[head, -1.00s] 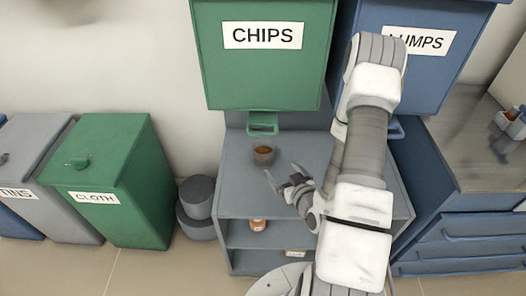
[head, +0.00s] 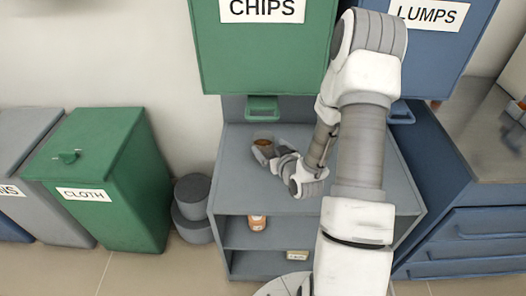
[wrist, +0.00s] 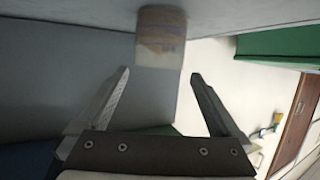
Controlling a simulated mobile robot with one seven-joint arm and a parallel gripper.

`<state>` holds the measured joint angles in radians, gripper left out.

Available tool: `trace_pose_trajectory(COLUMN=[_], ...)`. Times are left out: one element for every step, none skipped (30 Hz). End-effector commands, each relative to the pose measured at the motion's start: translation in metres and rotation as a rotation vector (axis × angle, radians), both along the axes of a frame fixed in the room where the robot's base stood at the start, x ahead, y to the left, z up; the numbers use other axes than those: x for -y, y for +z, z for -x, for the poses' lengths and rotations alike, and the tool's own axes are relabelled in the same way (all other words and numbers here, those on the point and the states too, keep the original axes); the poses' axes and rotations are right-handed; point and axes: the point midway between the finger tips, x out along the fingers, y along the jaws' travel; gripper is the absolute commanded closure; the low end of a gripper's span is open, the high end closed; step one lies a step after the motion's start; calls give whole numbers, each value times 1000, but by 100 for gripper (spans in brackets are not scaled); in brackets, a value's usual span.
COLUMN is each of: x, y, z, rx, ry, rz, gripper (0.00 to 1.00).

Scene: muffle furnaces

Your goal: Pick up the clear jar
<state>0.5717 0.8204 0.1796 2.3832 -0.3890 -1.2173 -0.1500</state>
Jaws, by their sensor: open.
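The clear jar (head: 263,138) holds brown contents and stands on the grey top of the shelf unit, under the CHIPS bin. In the wrist view the jar (wrist: 160,38) looks translucent with a tan band, just beyond the gap between my fingertips. My gripper (head: 263,152) is right beside the jar's near side in the head view, and its fingers partly hide the jar's lower part. In the wrist view my gripper (wrist: 160,72) is open with nothing between its fingers.
The green CHIPS bin (head: 262,60) and blue LUMPS bin (head: 445,50) hang above the grey shelf unit (head: 235,190). An orange-brown jar (head: 257,222) and a small labelled item (head: 297,256) sit on lower shelves. The shelf top left of the jar is bare.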

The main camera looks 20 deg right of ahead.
Motion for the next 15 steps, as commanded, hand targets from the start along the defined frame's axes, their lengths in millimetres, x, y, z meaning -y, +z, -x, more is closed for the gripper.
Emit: trace_pose_trajectory(x=[0,0,0,0,0,0,0,0,0,1,1,1,1,2,1], y=[-4,-4,-5,-6,-6,-7,-7,-8,-10,-11,-12,-13,-15,-15,-18], z=[-7,-10,-13,-15,-17,-19,-20,-23,-27,-31,-36,-42,-47,-51,-56], rx=[1,2,1,0,0,0,0,1,1,1,2,2,2,3,1], ry=[1,1,1,1,1,1,1,1,0,0,0,1,1,1,1], rz=[1,1,1,1,1,1,1,1,1,1,1,1,1,1,1], gripper=[0,0,0,0,0,0,0,0,0,0,0,0,0,0,0])
